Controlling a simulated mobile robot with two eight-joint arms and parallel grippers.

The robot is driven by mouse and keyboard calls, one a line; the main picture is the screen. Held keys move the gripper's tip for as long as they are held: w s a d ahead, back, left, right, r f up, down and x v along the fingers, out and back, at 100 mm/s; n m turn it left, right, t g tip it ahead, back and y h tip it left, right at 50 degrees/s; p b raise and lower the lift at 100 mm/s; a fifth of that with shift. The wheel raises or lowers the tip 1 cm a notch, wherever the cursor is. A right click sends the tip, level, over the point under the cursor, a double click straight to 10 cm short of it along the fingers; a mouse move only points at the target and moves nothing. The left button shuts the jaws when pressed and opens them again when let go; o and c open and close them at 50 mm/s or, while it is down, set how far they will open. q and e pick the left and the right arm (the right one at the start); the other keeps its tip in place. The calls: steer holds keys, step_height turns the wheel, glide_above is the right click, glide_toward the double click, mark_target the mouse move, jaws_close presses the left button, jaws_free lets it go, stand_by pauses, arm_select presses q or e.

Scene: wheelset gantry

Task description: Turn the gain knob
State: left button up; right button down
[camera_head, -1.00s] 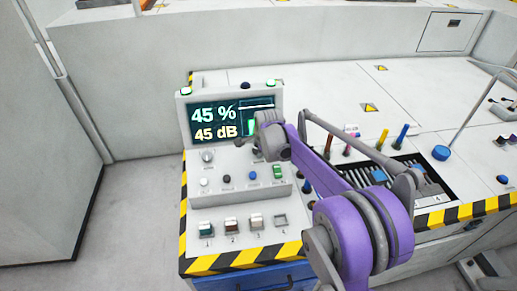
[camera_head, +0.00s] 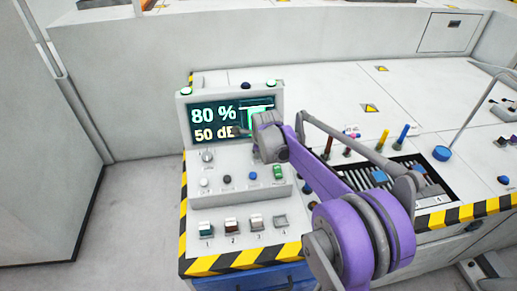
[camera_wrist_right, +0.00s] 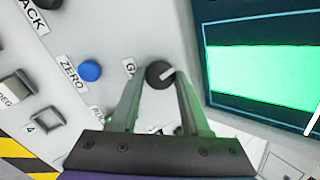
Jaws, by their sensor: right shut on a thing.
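The gain knob (camera_wrist_right: 160,74) is a small dark round knob with a light pointer line, on the sloped white panel in the right wrist view. A partly hidden label beside it begins with "G". My right gripper (camera_wrist_right: 157,84) has a fingertip on each side of the knob and is shut on it. In the head view my purple right arm reaches over the console, and its wrist hides the gain knob. The display (camera_head: 216,124) reads 80 % and 50 dB, with a green area at its right, partly covered. My left gripper is not in view.
Another knob (camera_head: 207,156) sits below the display. The blue ZERO button (camera_wrist_right: 90,70) is close to my right gripper. Several rocker switches (camera_head: 231,225) line the front. Coloured upright handles (camera_head: 383,139) stand right of my arm.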

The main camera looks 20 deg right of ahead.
steer(key=shift+c, duration=1.9)
jaws_free()
steer(key=v, duration=1)
steer(key=shift+s+r, duration=0.2)
steer(key=shift+r, duration=0.15)
steer(key=s+a+f+n, duration=0.3)
steer(key=s+n, duration=0.5)
steer(key=s, duration=0.2)
steer(key=s+a+f+n+y+p, duration=0.1)
steer(key=s+a+f+n, duration=0.2)
steer(key=s+n, duration=0.5)
steer(key=s+a+f+n, duration=0.4)
steer(key=s+n, duration=0.5)
steer(key=s, duration=0.3)
steer(key=shift+p, duration=0.4)
